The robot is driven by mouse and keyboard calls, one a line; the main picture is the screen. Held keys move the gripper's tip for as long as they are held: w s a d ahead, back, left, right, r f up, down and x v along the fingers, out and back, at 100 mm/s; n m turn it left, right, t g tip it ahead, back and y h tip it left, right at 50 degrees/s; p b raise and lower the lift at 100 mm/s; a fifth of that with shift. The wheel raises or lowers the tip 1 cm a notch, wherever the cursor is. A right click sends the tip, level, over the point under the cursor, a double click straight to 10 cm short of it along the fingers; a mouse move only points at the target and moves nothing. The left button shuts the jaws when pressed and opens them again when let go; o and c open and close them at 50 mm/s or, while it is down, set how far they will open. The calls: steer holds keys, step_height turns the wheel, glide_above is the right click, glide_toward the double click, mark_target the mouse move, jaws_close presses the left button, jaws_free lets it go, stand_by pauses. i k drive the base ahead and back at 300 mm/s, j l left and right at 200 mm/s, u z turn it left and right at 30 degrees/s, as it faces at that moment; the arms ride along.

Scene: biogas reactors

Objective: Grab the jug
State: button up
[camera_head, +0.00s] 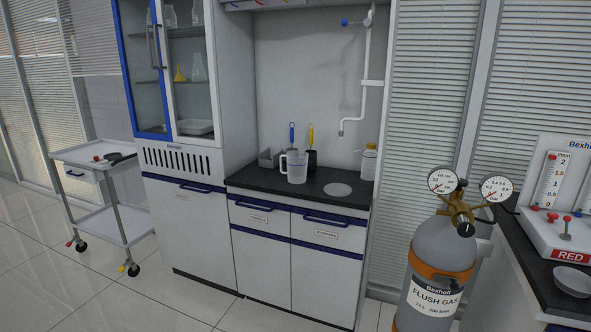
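The jug (297,168) is a translucent whitish measuring jug with its handle toward the left. It stands upright on the dark countertop (262,183) of the low cabinet, left of a round pale sink basin (338,190). My gripper is not in this view, so I cannot see where it is relative to the jug.
Brushes with blue and yellow handles (311,134) stand behind the jug, and a bottle (369,162) stands to the right. A glass-front cabinet (176,70) is at left, with a wheeled trolley (118,222) beyond. A gas cylinder (436,270) stands at right. Tiled floor is clear in front.

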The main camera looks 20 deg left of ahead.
mark_target(297, 160)
steer(key=i+j, duration=0.3)
steer(key=j, duration=0.15)
steer(key=i+j, duration=0.3)
steer(key=j, duration=0.2)
steer(key=i+j, duration=0.3)
steer(key=j, duration=0.15)
steer(key=i+j, duration=0.3)
steer(key=j, duration=0.2)
steer(key=i+j, duration=0.65)
steer(key=j, duration=0.3)
steer(key=i+j, duration=0.3)
steer(key=j, duration=0.15)
